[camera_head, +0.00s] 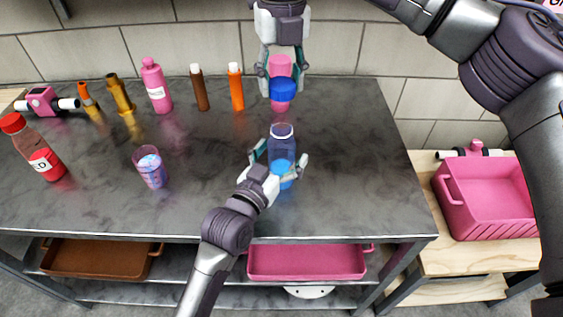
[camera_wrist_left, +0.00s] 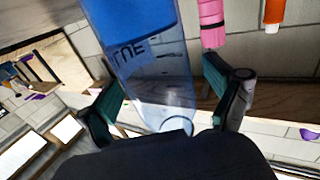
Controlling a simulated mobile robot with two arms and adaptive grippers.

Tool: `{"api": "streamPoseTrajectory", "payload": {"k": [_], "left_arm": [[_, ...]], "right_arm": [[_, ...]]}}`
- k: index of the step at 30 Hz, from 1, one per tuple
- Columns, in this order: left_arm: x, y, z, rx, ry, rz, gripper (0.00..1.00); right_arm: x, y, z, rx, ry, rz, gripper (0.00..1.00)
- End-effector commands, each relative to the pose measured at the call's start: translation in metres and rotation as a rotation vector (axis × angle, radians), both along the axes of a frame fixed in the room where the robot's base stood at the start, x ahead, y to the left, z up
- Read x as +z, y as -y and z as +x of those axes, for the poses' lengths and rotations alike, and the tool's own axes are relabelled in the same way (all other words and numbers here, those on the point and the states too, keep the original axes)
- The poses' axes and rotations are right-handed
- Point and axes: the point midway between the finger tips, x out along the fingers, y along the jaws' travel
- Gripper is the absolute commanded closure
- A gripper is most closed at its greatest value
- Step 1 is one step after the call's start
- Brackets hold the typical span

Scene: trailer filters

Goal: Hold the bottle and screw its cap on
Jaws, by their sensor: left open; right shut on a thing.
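The clear bottle (camera_head: 281,144) with blue liquid stands upright on the dark table, its top uncapped. My left gripper (camera_head: 280,160) is open, with one finger on each side of the bottle. In the left wrist view the bottle (camera_wrist_left: 148,75) shows its label between the spread fingers (camera_wrist_left: 172,100); I cannot tell whether either finger touches it. My right gripper (camera_head: 283,86), pointing down from the top, is shut on the blue cap (camera_head: 283,90). The cap appears above and behind the bottle's mouth, apart from it. A pink bottle (camera_head: 281,105) is partly hidden behind the cap.
A purple-blue cup (camera_head: 150,170) and a red bottle (camera_head: 45,160) stand to the left. The table (camera_head: 365,170) is clear right of the bottle. A pink crate (camera_head: 485,215) is at the right.

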Motion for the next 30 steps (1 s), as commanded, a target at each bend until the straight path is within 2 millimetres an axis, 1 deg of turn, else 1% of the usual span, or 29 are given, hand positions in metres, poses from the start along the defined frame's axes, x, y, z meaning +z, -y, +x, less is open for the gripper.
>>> {"api": "streamPoseTrajectory", "payload": {"k": [2,5,6,14,18,19,23,26,30], "left_arm": [[0.000,0.000,0.000,0.000,0.000,0.000,0.09],[0.000,0.000,0.000,0.000,0.000,0.000,0.24],[0.000,0.000,0.000,0.000,0.000,0.000,0.31],[0.000,0.000,0.000,0.000,0.000,0.000,0.74],[0.000,0.000,0.000,0.000,0.000,0.000,0.97],[0.000,0.000,0.000,0.000,0.000,0.000,1.00],[0.000,0.000,0.000,0.000,0.000,0.000,1.00],[0.000,0.000,0.000,0.000,0.000,0.000,1.00],[0.000,0.000,0.000,0.000,0.000,0.000,1.00]], "right_arm": [[0.000,0.000,0.000,0.000,0.000,0.000,0.65],[0.000,0.000,0.000,0.000,0.000,0.000,0.65],[0.000,0.000,0.000,0.000,0.000,0.000,0.65],[0.000,0.000,0.000,0.000,0.000,0.000,0.65],[0.000,0.000,0.000,0.000,0.000,0.000,0.65],[0.000,0.000,0.000,0.000,0.000,0.000,0.65],[-0.003,0.000,0.000,0.000,-0.001,0.001,0.65],[-0.014,0.000,0.000,0.002,-0.004,0.003,0.65],[-0.035,0.000,0.000,0.001,-0.005,0.010,0.65]]}}
